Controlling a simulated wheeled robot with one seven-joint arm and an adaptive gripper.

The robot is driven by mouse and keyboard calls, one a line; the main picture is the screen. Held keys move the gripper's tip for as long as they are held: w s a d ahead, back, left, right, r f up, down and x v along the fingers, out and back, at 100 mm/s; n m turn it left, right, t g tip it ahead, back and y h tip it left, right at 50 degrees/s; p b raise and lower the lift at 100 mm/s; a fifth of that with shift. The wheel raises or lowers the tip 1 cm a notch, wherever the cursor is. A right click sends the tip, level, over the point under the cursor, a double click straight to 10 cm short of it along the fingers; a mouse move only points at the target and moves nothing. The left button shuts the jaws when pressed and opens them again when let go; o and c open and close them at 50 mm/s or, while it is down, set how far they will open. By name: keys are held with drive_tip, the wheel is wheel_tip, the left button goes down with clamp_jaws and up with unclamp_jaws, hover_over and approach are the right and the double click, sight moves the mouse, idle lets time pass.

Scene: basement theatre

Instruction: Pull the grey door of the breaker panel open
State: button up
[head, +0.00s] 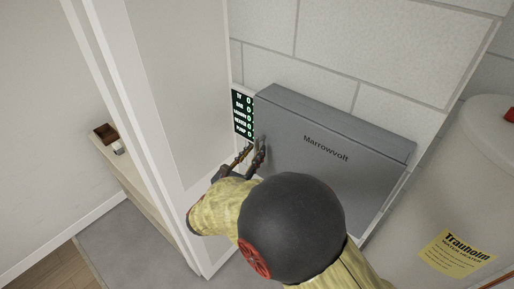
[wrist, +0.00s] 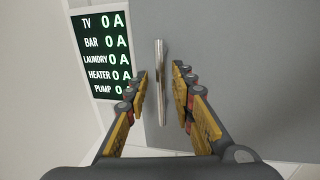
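The grey door (head: 330,165) of the breaker panel, marked "Marrowvolt", looks shut on the wall box in the head view. Its grey face (wrist: 240,60) fills much of the wrist view. A slim upright metal handle (wrist: 160,60) is on the door near its left edge. My gripper (head: 255,150) is at that left edge. In the wrist view my gripper (wrist: 161,78) is open, with one finger on each side of the handle. Gaps show between the handle and both fingers. My arm hides the door's lower left part in the head view.
A black display (head: 242,115) with readings of 0 A is left of the door. A white door or frame (head: 180,90) stands close left of my arm. A water heater (head: 460,180) stands at the right. A ledge (head: 130,170) is farther left.

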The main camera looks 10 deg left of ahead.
drive_tip(key=shift+x, duration=1.1)
drive_tip(key=shift+c, duration=1.2)
drive_tip(key=c, duration=0.4)
clamp_jaws()
